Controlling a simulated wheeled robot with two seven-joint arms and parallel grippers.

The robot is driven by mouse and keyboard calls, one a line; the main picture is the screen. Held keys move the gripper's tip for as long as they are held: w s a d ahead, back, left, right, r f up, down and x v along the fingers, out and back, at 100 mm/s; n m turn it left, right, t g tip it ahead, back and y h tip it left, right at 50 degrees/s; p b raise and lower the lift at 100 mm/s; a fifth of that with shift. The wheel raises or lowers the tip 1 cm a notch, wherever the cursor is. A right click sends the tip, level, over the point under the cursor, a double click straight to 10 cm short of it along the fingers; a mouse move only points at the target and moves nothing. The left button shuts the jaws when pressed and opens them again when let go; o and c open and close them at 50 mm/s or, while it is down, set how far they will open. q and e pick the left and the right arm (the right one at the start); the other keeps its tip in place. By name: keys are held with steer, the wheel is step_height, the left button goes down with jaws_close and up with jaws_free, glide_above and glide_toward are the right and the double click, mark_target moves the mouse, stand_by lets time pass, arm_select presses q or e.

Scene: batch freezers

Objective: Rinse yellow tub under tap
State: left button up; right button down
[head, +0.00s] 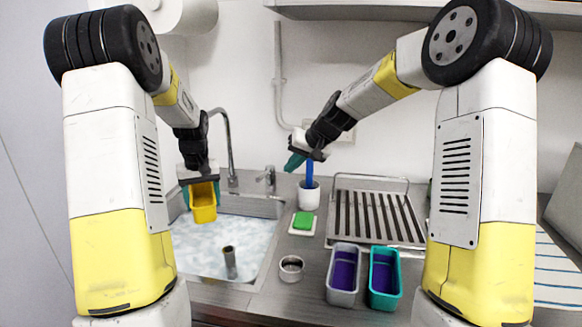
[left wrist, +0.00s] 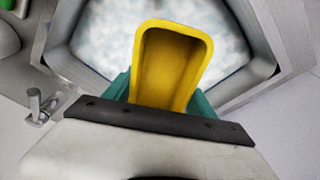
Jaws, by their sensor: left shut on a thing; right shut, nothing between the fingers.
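The yellow tub (head: 203,202) is held by my left gripper (head: 200,180) above the sink (head: 258,208), which holds whitish, foamy-looking water. In the left wrist view the tub (left wrist: 170,65) sits between the teal fingers, its open mouth showing and its inside looking empty. The curved tap (head: 228,145) rises at the back of the sink, just right of and behind my left gripper; no stream is visible. The tap lever (head: 267,177) stands beside it. My right gripper (head: 294,162) is shut and empty, close to the blue handle (head: 309,174) standing in a white cup (head: 309,195).
A green sponge (head: 303,220) lies on a white dish right of the sink. A metal ring-like cup (head: 291,268), a grey tub (head: 342,293) and a teal tub (head: 385,297) stand in front. A drying rack (head: 375,215) is behind them. A metal pipe (head: 230,262) stands in the sink.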

mark_target(206, 220)
arm_select(q)
steer(key=shift+s+d, duration=0.5)
steer(key=shift+s, duration=0.7)
steer(key=shift+s+d, duration=0.55)
steer(key=shift+s, duration=0.6)
steer(key=shift+s+d, duration=0.5)
steer(key=shift+s, duration=0.7)
steer(key=shift+r, duration=0.1)
steer(key=shift+s+d+r, duration=0.3)
steer(key=shift+s+r, duration=0.35)
steer(key=shift+s, duration=0.1)
steer(key=shift+s+d+r, duration=0.35)
steer(key=shift+s+r, duration=0.3)
steer(key=shift+s, duration=0.15)
steer(key=shift+s+d+r, duration=0.3)
steer(key=shift+s+r, duration=0.35)
steer(key=shift+s, duration=0.1)
